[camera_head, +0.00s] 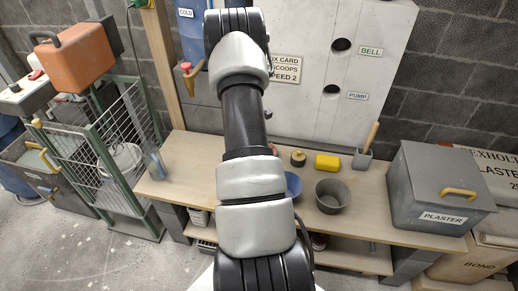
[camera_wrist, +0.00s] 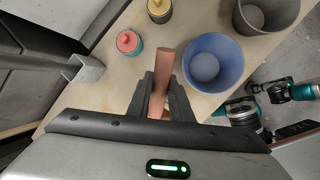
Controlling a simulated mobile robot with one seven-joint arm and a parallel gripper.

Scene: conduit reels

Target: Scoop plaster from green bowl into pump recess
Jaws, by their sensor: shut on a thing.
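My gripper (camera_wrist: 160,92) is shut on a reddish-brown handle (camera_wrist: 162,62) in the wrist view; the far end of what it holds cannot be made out. A blue bowl (camera_wrist: 212,62) stands just right of the handle; it also shows partly behind my arm in the head view (camera_head: 293,183). A dark grey bowl (camera_head: 331,204) stands to its right on the bench, also in the wrist view (camera_wrist: 268,12). No bowl looks green. The pump recess (camera_head: 331,89) is a dark round hole beside the PUMP label on the upright panel. My gripper is hidden in the head view.
A yellow block (camera_head: 327,162) and a grey scoop-like tool (camera_head: 362,158) lie near the panel. In the wrist view, a red-topped jar (camera_wrist: 128,42) and power tools (camera_wrist: 242,113) flank the work area.

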